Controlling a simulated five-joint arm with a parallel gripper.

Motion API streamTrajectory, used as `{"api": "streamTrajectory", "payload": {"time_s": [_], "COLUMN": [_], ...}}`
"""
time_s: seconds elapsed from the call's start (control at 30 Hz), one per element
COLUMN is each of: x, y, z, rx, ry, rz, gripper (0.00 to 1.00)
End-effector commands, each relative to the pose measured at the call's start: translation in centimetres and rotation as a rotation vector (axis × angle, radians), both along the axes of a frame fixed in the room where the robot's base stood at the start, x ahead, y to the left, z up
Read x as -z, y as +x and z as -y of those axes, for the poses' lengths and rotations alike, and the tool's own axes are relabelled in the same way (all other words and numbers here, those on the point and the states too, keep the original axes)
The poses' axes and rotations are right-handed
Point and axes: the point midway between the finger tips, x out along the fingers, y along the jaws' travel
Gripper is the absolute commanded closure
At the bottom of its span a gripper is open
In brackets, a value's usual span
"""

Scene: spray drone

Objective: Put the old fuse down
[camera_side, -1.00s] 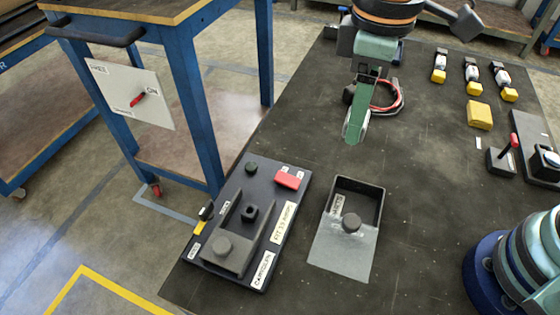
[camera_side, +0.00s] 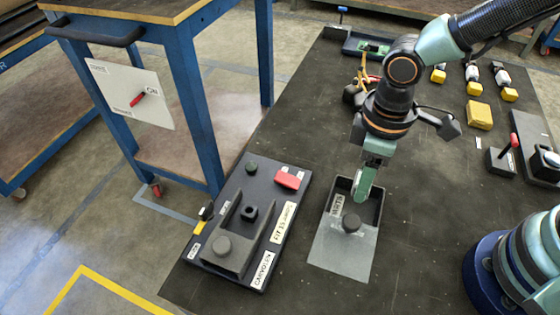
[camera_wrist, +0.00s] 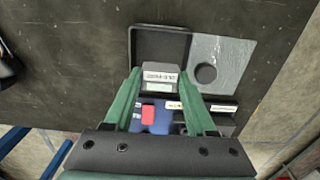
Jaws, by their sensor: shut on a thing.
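My gripper (camera_side: 360,194) is over the left part of the dark open tray (camera_side: 379,210), fingers pointing down. In the wrist view, the green fingers of my gripper (camera_wrist: 158,80) are shut on a small grey block with a pale label, the old fuse (camera_wrist: 158,86).
The fuse panel (camera_side: 262,212) with a red block (camera_side: 289,178) stands to the left. Yellow-based parts (camera_side: 479,115) and a red lever (camera_side: 514,141) are at right.

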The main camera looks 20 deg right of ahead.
Motion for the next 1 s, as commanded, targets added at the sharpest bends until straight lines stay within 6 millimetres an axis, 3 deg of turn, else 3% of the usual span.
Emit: {"api": "streamTrajectory", "payload": {"time_s": [0.5,0.97,1.0], "x": [5.2,5.8,5.8], "y": [0.0,0.0,0.0], "z": [0.0,0.0,0.0], "rx": [0.000,0.000,0.000], "ry": [-0.002,-0.001,0.000], "rz": [-0.002,-0.001,0.000], "gripper": [1.00,1.00,0.33]}}
